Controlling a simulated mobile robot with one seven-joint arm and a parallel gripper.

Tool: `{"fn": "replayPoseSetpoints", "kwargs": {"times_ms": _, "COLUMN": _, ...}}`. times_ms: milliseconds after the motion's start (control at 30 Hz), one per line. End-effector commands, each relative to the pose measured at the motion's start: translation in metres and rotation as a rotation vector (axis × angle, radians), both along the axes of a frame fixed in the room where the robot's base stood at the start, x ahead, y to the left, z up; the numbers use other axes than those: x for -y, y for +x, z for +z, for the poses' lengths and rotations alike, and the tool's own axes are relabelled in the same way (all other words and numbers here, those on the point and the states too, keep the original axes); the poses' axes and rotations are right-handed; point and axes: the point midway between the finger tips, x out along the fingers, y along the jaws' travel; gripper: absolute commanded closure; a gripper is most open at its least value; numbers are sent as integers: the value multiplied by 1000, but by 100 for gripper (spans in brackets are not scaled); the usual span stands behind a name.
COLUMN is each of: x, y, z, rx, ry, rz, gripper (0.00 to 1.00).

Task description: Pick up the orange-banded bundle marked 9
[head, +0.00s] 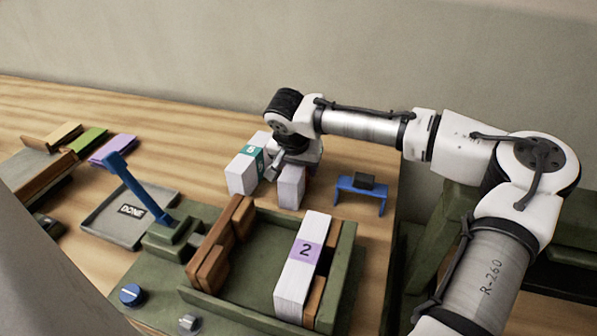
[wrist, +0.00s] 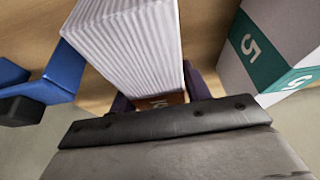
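A white paper bundle (head: 291,188) stands on the wooden table under my gripper (head: 290,168). In the wrist view the bundle (wrist: 130,40) shows its ridged page edges and an orange-brown band (wrist: 168,99) near the gripper. The mark on the band is mostly hidden by my gripper's dark body. My gripper's dark fingers (wrist: 160,97) are on either side of the banded part. Whether they press on it is not clear. The bundle seems to rest on the table, with no visible lift.
A teal-banded bundle marked 5 (head: 243,175) stands close on the left; it also shows in the wrist view (wrist: 268,45). A blue stand (head: 360,193) is close on the right. A green tray (head: 345,270) in front holds a purple-banded bundle marked 2 (head: 298,275). A DONE tray (head: 100,232) lies left.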

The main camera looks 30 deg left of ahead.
Motion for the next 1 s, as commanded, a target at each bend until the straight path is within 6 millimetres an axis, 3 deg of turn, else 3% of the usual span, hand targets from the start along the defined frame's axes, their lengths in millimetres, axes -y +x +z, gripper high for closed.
{"fn": "replayPoseSetpoints", "kwargs": {"times_ms": 33, "x": 0, "y": 0, "z": 0, "rx": 0, "ry": 0, "rz": 0, "gripper": 59}}
{"fn": "replayPoseSetpoints", "kwargs": {"times_ms": 300, "x": 0, "y": 0, "z": 0, "rx": 0, "ry": 0, "rz": 0, "gripper": 94}}
{"fn": "replayPoseSetpoints", "kwargs": {"times_ms": 733, "x": -1, "y": 0, "z": 11, "rx": 2, "ry": 3, "rz": 0, "gripper": 94}}
{"fn": "replayPoseSetpoints", "kwargs": {"times_ms": 867, "x": 0, "y": 0, "z": 30, "rx": 2, "ry": 4, "rz": -1, "gripper": 94}}
{"fn": "replayPoseSetpoints", "kwargs": {"times_ms": 1000, "x": -1, "y": 0, "z": 64, "rx": 2, "ry": 6, "rz": -1, "gripper": 94}}
